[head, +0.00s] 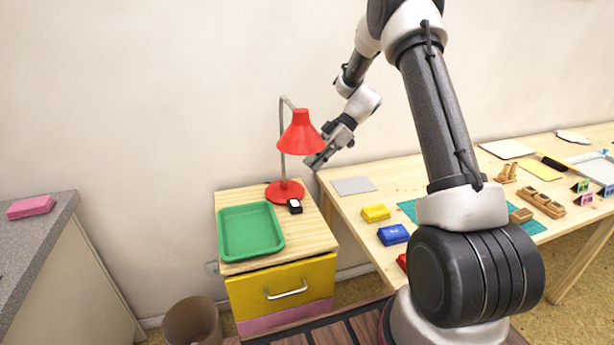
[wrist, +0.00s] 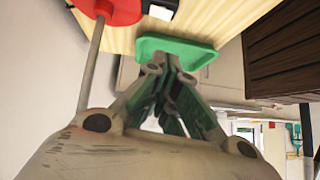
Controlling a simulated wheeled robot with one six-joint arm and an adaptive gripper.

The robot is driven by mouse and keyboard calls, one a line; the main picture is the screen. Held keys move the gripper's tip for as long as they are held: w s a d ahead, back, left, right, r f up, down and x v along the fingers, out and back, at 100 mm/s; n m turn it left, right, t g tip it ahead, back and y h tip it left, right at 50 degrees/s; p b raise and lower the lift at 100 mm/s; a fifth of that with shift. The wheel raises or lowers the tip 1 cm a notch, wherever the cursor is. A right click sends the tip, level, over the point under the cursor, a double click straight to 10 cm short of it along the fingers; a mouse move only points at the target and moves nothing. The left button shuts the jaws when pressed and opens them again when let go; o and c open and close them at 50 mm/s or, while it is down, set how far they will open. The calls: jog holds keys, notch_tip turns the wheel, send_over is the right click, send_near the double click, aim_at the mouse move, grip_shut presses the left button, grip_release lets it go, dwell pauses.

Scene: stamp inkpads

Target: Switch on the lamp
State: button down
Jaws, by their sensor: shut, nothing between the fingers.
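The red lamp (head: 301,133) stands on the small wooden-topped cabinet, with a grey bent stem and a round red base (head: 284,191). A small black switch box with a white top (head: 295,206) lies at the front right of the base. My gripper (head: 312,165) is shut and empty. In the head view it is just right of the lamp shade, above the cabinet's right edge, higher than the switch. In the wrist view the gripper (wrist: 172,85) points toward the green tray, and the red base (wrist: 112,8) and switch box (wrist: 161,8) show at the top.
A green tray (head: 222,246) sits on the cabinet top in front of the lamp. The work table (head: 345,203) at right holds a grey sheet (head: 353,185), a yellow inkpad (head: 376,213) and a blue inkpad (head: 393,235). A bin (head: 192,322) stands on the floor.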

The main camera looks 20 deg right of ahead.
send_over(296, 202)
jog(key=s, duration=0.1)
notch_tip(296, 202, down, 6)
jog(key=shift+f, duration=0.1)
notch_tip(296, 202, down, 3)
jog(key=shift+s+r, duration=0.15)
jog(key=shift+r, duration=0.05)
jog(key=shift+f, duration=0.7)
jog(key=shift+s, duration=0.1)
jog(key=shift+s+f, duration=0.15)
jog(key=shift+f, duration=0.15)
jog(key=shift+w+r, duration=0.2)
jog(key=shift+w, duration=0.65)
jog(key=shift+r, duration=0.1)
